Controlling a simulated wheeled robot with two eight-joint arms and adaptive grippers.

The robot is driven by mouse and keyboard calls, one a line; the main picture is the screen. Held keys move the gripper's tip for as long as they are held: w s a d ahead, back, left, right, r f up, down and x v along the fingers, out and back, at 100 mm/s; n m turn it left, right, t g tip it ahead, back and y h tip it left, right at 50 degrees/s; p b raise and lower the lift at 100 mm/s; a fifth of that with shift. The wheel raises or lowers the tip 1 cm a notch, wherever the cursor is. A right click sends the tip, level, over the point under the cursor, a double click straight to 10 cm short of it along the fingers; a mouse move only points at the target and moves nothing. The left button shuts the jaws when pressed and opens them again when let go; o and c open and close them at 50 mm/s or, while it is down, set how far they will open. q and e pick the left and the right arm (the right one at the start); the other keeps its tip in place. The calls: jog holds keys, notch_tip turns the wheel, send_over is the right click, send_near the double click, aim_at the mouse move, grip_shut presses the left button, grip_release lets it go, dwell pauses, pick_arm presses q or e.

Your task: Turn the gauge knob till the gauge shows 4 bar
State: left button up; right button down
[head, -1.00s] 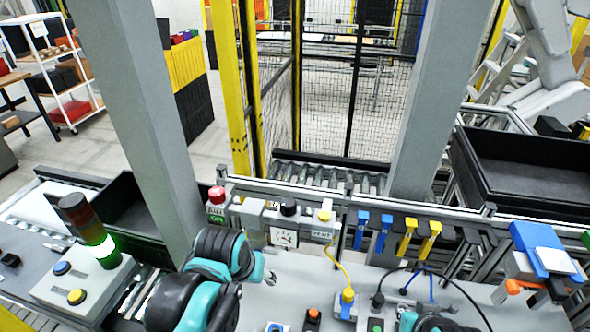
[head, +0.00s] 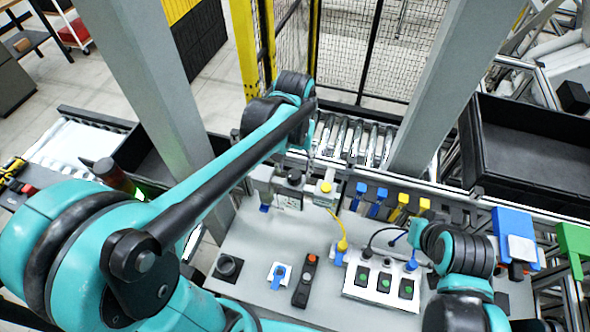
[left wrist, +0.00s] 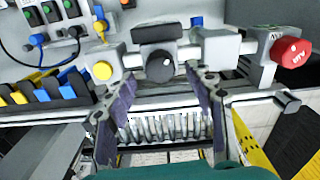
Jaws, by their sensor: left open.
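The gauge knob (left wrist: 160,66) is a round black knob on the gauge housing (left wrist: 157,33). In the head view the knob (head: 294,177) tops the small grey gauge box (head: 289,199) at the panel's back edge. The dial is too small and partly covered to read. My left gripper (left wrist: 160,78) is open, its two dark fingers reaching toward the knob, one on each side of it in the wrist picture. I cannot tell whether they touch it. In the head view the left hand (head: 312,140) is above and behind the gauge.
A yellow knob (left wrist: 103,70) stands close beside the gauge, with a yellow cable (head: 336,218) below it. A red emergency button (left wrist: 291,53) is on the gauge's other side. Blue and yellow hooks (head: 398,206) line the rail. The front panel (head: 250,272) has bare room.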

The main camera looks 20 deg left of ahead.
aim_at(294, 173)
pick_arm(q)
jog(key=f, duration=0.3)
jog(key=shift+w+f, duration=0.2)
jog(key=shift+f, duration=0.1)
jog(key=shift+s+f, duration=0.1)
jog(key=shift+f, duration=0.15)
jog(key=c, duration=1.2)
jog(key=shift+o, duration=0.2)
